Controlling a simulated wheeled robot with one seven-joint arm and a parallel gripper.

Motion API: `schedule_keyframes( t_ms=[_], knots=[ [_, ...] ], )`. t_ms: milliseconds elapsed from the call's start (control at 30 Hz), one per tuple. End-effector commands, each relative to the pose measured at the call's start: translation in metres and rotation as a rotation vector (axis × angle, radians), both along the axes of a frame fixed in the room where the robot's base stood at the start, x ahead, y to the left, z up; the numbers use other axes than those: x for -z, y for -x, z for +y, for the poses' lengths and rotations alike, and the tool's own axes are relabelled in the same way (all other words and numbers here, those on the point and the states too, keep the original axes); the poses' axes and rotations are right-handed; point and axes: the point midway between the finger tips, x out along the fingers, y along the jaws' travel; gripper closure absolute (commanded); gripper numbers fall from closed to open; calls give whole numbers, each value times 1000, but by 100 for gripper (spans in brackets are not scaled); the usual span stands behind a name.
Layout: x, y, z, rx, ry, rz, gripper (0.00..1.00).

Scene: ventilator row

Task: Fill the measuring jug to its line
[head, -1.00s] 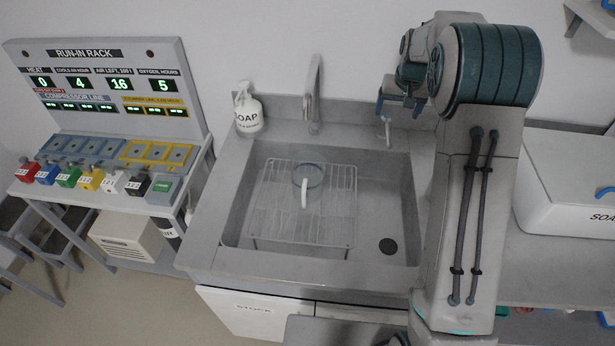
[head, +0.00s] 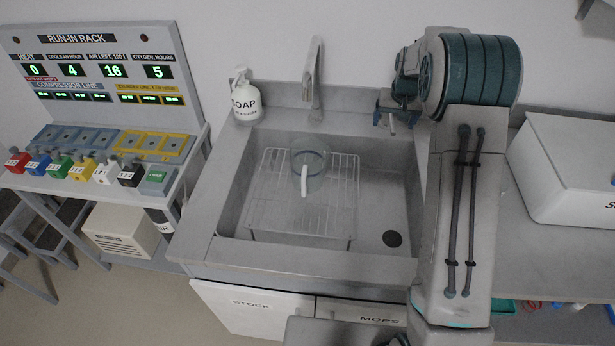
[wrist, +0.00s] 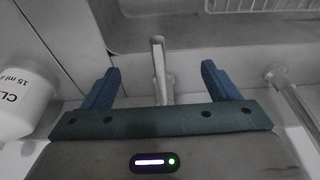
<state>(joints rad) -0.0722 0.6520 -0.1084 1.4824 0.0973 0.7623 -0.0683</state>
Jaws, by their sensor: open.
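The clear measuring jug (head: 316,172), with a dark rim and white handle, stands on the wire rack in the sink. I cannot make out its line or any water in it. The tap spout (head: 314,72) rises at the sink's back edge, up and left of my gripper; its pipe shows at the right in the wrist view (wrist: 292,98). My gripper (head: 398,118) is open over the back right rim of the sink. A pale upright lever (wrist: 159,68) stands between its fingers (wrist: 160,85), apparently with gaps on both sides.
A soap bottle (head: 246,98) stands at the sink's back left corner. A white labelled bottle (wrist: 20,100) is close beside my gripper in the wrist view. The wire rack (head: 262,205) and drain (head: 392,239) are in the sink. The run-in rack (head: 100,75) stands left.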

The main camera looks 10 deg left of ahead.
Motion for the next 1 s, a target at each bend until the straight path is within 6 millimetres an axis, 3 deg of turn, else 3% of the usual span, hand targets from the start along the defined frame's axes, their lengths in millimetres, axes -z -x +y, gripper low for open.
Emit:
schedule_keyframes(
  t_ms=[33,200,567,1000],
  knots=[
    [11,0,0,0,0,0,18],
    [20,0,0,0,0,-1,18],
    [20,0,-1,1,0,0,18],
    [20,0,-21,2,0,-1,18]
  ],
)
